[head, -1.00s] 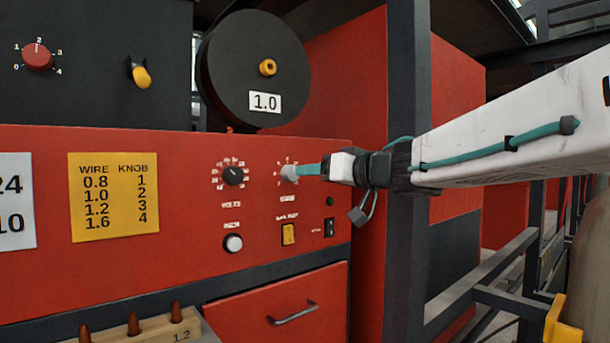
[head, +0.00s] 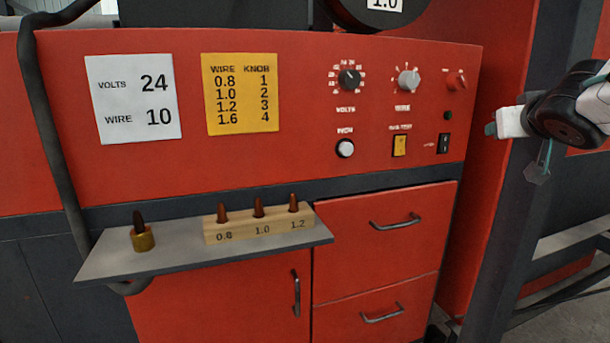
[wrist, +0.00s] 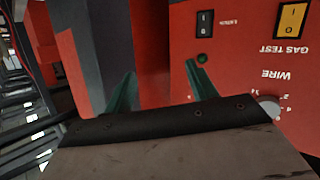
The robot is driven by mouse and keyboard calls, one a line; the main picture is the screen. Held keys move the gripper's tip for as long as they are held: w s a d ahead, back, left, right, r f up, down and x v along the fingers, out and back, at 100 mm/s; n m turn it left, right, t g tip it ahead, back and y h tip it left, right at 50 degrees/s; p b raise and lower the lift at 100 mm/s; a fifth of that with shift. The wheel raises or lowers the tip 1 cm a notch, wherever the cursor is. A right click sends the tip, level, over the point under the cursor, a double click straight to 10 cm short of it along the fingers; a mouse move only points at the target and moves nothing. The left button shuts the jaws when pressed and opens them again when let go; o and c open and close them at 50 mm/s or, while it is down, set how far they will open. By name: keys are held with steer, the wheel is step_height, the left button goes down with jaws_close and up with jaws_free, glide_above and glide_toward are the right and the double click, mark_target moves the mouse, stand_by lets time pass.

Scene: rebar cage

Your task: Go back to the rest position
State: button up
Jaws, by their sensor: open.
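My gripper (head: 492,129) is at the right of the head view, in front of the dark frame post and clear of the red control panel (head: 290,150). In the wrist view its two green fingers (wrist: 160,90) stand wide apart with nothing between them. The grey WIRE knob (head: 408,80) is on the panel, to the left of my gripper in the head view. It also shows, partly hidden, at the right of the wrist view (wrist: 270,105). The black VOLTS knob (head: 348,79) is left of it.
A small red knob (head: 456,79) and a black switch (head: 444,143) are on the panel's right side. A shelf (head: 180,262) juts out below, with a wooden block (head: 258,228) of copper tips. Drawer handles (head: 395,222) stick out. The dark post (head: 520,210) is close to my arm.

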steer(key=s+f+m+g+h, duration=0.1)
steer(key=s+f+g, duration=0.4)
steer(key=s+f, duration=0.4)
steer(key=s+a+f+n+g+y, duration=0.1)
steer(key=s+a+f+g+y, duration=0.2)
steer(key=s+a+f, duration=0.3)
steer(key=s+a+f+n+g+y, duration=0.1)
steer(key=s+a+f+g, duration=0.3)
steer(key=s, duration=0.9)
step_height(320, 180, down, 2)
steer(key=a+y, duration=0.1)
steer(key=a, duration=0.1)
steer(key=shift+s+a+n+g+y, duration=0.15)
steer(key=shift+a+n+g+y, duration=0.15)
steer(key=shift+a+y, duration=0.1)
